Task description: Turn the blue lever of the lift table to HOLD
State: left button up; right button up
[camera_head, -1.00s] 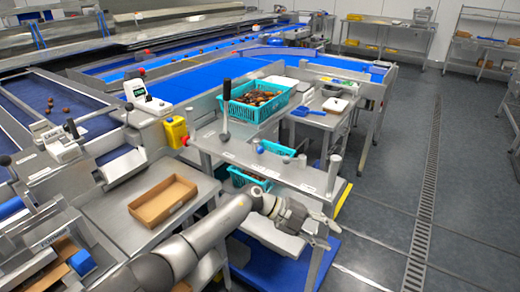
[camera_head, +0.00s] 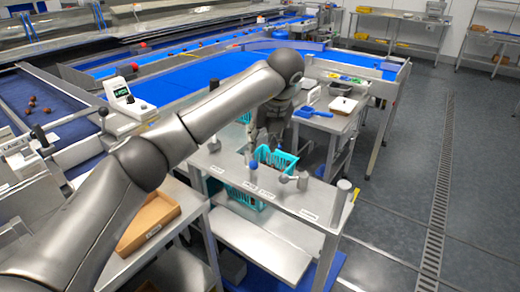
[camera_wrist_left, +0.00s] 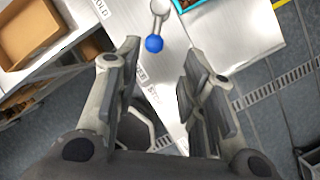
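The blue lever's round blue knob (camera_head: 253,164) stands over the steel lift table (camera_head: 228,158). In the left wrist view the blue knob (camera_wrist_left: 154,44) is on a short pale shaft. A HOLD label (camera_wrist_left: 99,9) lies up and left of the knob. Two more labels, hard to read, lie below it. My left gripper (camera_head: 262,138) is above and just behind the lever in the head view. In the wrist view the left gripper (camera_wrist_left: 160,50) is open, with the knob between the fingertip lines; I see no contact. My right gripper is not in view.
A teal crate (camera_head: 285,159) is close behind the lever. A grey-knobbed lever (camera_head: 302,181) and a steel post (camera_head: 340,200) stand to the right. A cardboard tray (camera_head: 148,222) is at the left.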

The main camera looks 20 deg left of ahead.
aim_at(253, 161)
pick_arm(q)
jog(key=x, duration=0.1)
jog(key=p+x, duration=0.1)
jog(key=x, duration=0.1)
jog(key=p+x, duration=0.1)
jog(key=x, duration=0.1)
jog(key=shift+s+a+f, duration=0.1)
jog(key=shift+a+f, duration=0.1)
jog(key=shift+a, duration=0.2)
jog(key=x, duration=0.2)
jog(key=shift+w+a+f+p, duration=0.1)
jog(key=shift+w+f+p, duration=0.15)
jog(key=shift+f+p, duration=0.05)
jog(key=shift+w+a+f, duration=0.15)
jog(key=shift+a+f, duration=0.05)
jog(key=shift+f, duration=0.45)
jog(key=shift+c, duration=0.2)
jog(key=c, duration=0.5)
grip_shut()
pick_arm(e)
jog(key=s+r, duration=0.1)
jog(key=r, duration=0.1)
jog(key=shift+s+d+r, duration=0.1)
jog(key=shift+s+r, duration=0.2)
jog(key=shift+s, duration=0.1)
